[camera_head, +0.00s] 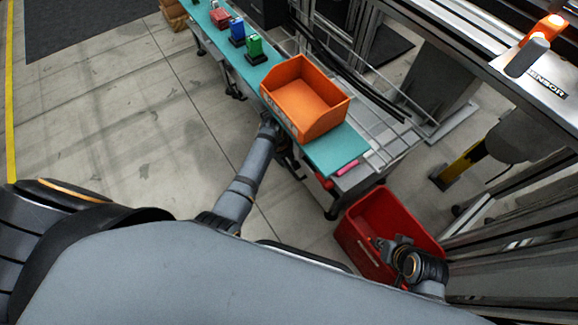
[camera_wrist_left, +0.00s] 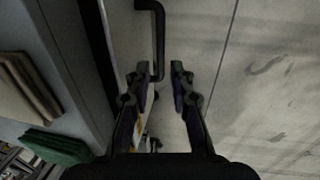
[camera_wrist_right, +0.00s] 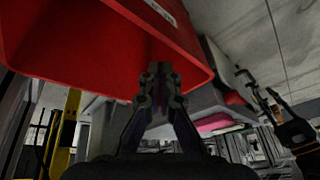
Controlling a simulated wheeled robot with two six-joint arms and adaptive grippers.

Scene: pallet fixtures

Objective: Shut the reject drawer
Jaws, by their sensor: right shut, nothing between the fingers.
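A dark bar handle (camera_wrist_left: 158,40) stands on a pale grey front (camera_wrist_left: 125,50), which I take to be the reject drawer; how far it is pulled out I cannot tell. In the right wrist view the handle (camera_wrist_right: 245,76) shows at the grey unit's side. My left gripper (camera_wrist_left: 158,75) is open, its fingertips near the handle's lower end; contact is unclear. In the head view my left gripper (camera_head: 270,128) is beside the bench, and the drawer is hidden there. My right gripper (camera_head: 382,246) is shut and empty at the red bin; its fingertips (camera_wrist_right: 160,75) show against red.
A red bin (camera_head: 350,232) stands at the bench's near end. An orange open bin (camera_head: 312,112) sits on the teal bench top (camera_head: 335,152), with green (camera_head: 254,46), blue (camera_head: 237,30) and red (camera_head: 220,16) pieces behind. Bare floor (camera_head: 130,110) lies left.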

